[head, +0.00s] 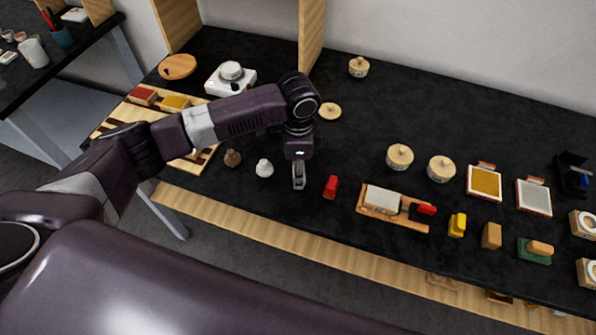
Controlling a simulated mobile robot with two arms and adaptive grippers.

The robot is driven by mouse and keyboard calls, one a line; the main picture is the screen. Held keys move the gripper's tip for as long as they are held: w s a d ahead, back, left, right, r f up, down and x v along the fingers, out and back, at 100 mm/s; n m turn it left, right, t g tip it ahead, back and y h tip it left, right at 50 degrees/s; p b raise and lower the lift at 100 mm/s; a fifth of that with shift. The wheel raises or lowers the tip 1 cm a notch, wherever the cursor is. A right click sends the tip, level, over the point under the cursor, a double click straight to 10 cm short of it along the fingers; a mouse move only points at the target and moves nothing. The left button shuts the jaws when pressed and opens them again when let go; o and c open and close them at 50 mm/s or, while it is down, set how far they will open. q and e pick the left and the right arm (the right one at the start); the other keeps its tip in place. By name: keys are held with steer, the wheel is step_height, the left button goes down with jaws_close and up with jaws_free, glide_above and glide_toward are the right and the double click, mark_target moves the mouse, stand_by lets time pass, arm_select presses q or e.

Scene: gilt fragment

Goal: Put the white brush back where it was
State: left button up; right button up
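A small white knob-topped piece (264,168), possibly the white brush, stands on the black table near its front edge. A similar brown piece (232,158) stands just left of it. My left gripper (298,182) points down, to the right of the white piece and apart from it. Its fingers appear narrow from this angle, and I cannot tell whether they are open or shut. No held object shows. My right gripper is not in view.
Right of the gripper are a wooden tray (393,223) with a white block, a yellow piece (457,225), a tan block (491,236) and lidded pots (399,157). A striped board (112,118) and a white scale (230,77) stand left. The table's back middle is fairly clear.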

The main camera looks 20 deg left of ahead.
arm_select(q)
steer(key=shift+f, duration=0.9)
steer(key=o, duration=1.2)
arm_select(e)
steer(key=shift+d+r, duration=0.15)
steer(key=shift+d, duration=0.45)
arm_select(q)
step_height(320, 180, up, 12)
steer(key=b, duration=0.2)
steer(key=shift+r+b, duration=0.2)
steer(key=shift+b, duration=0.15)
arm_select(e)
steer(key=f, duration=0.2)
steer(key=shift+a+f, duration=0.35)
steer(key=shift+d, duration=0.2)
arm_select(q)
steer(key=shift+f, duration=0.1)
